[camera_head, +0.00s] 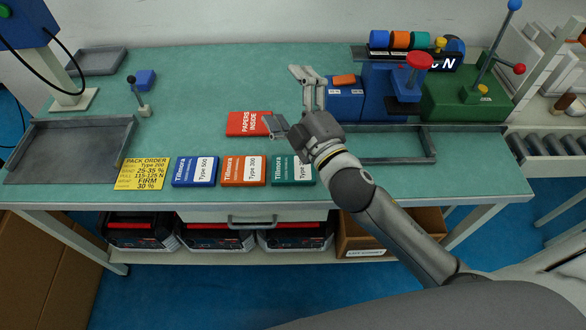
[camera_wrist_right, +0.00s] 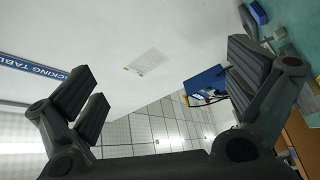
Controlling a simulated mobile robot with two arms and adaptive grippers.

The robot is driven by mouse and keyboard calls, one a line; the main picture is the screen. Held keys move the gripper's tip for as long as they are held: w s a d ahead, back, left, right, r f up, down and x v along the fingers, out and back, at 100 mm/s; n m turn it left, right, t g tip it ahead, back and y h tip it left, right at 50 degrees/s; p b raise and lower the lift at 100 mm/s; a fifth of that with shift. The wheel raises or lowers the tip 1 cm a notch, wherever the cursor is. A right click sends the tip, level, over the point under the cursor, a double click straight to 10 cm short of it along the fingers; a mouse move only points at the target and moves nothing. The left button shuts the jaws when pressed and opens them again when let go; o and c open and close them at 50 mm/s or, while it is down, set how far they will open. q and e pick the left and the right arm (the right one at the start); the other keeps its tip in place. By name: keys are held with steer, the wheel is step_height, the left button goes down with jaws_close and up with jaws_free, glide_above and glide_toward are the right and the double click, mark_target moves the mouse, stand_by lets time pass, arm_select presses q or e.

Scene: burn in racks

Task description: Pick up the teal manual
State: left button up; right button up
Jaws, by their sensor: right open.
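The teal manual (camera_head: 285,172) lies flat on the green table near its front edge, at the right end of a row of three manuals. My right gripper (camera_head: 285,98) is open and empty, above the table and farther back than the teal manual. My left gripper is not in view.
An orange manual (camera_head: 243,171) and a blue manual (camera_head: 194,172) lie left of the teal one, beside a yellow pack order card (camera_head: 142,174). A red papers packet (camera_head: 246,123) lies behind. A blue press (camera_head: 391,85) stands back right. A grey tray (camera_head: 122,138) is left.

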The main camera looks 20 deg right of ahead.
steer(key=a+r+n+y, duration=0.6)
steer(key=n+y, duration=0.1)
steer(key=n, duration=0.2)
steer(key=s+a+n+g+y, duration=0.4)
steer(key=a+n+g+y, duration=0.4)
steer(key=n, duration=0.6)
steer(key=n+g+h, duration=1)
steer(key=n+h, duration=0.2)
steer(key=h, duration=0.3)
glide_toward(294, 167)
steer(key=shift+d+p+x, duration=0.25)
steer(key=shift+p+x, duration=0.05)
steer(key=shift+x, duration=0.9)
steer(key=x, duration=0.3)
steer(key=p+x, duration=0.1)
steer(key=x, duration=0.1)
steer(key=shift+s+a+f+p, duration=0.1)
steer(key=shift+a+f+p, duration=0.2)
steer(key=shift+a, duration=0.1)
steer(key=shift+f, duration=0.2)
steer(key=c, duration=1.1)
steer(key=shift+c, duration=0.2)
